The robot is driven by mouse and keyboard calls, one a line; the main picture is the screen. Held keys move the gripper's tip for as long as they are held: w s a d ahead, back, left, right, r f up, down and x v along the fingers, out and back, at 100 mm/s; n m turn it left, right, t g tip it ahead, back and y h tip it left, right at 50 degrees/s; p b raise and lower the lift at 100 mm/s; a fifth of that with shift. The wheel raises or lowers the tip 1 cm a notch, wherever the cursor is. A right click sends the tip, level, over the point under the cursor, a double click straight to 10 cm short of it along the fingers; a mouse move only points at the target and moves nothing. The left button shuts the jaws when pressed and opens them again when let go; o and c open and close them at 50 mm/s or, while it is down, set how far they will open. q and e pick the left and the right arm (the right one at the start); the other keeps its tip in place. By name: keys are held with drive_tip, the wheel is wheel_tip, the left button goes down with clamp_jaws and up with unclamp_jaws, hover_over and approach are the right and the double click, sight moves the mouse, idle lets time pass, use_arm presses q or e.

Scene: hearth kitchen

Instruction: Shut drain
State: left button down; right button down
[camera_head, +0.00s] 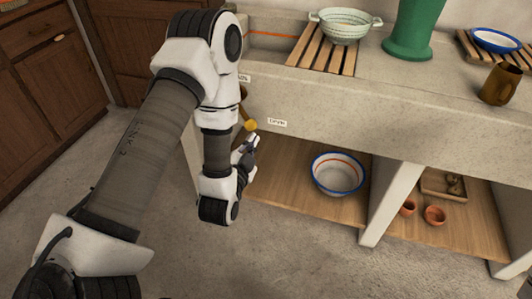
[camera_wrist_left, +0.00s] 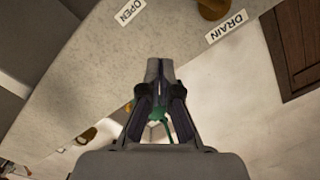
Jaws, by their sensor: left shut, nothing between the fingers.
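The drain control has a brass round end (camera_head: 250,125) at the front face of the stone sink, with a thin brass stem above it partly hidden by my arm. A white label (camera_head: 277,122) sits to its right. In the left wrist view a round brown-brass piece (camera_wrist_left: 210,8) shows at the top edge beside a label reading DRAIN (camera_wrist_left: 226,26); another label reads OPEN (camera_wrist_left: 130,11). My left gripper (camera_head: 251,146) is just below the brass end in the head view, shut and empty; it also shows in the left wrist view (camera_wrist_left: 160,66). I cannot tell whether it touches the brass end.
A blue-rimmed bowl (camera_head: 338,173) stands on the wooden shelf under the counter, right of my gripper. Small clay pots (camera_head: 435,215) stand farther right past a stone support (camera_head: 388,203). A green vase (camera_head: 410,30) and brass mug (camera_head: 499,84) stand on the counter.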

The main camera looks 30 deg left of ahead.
sight(255, 126)
use_arm(q)
drive_tip(key=w+a+f, duration=0.1)
drive_tip(key=w+a, duration=0.1)
drive_tip(key=w, duration=0.1)
drive_tip(key=w+a+f+b, duration=0.1)
drive_tip(key=w, duration=0.2)
drive_tip(key=w+a+f, duration=0.2)
drive_tip(key=w, duration=0.2)
drive_tip(key=shift+a+b, duration=0.3)
use_arm(e)
wheel_tip(255, 126, down, 2)
drive_tip(key=shift+f, duration=0.2)
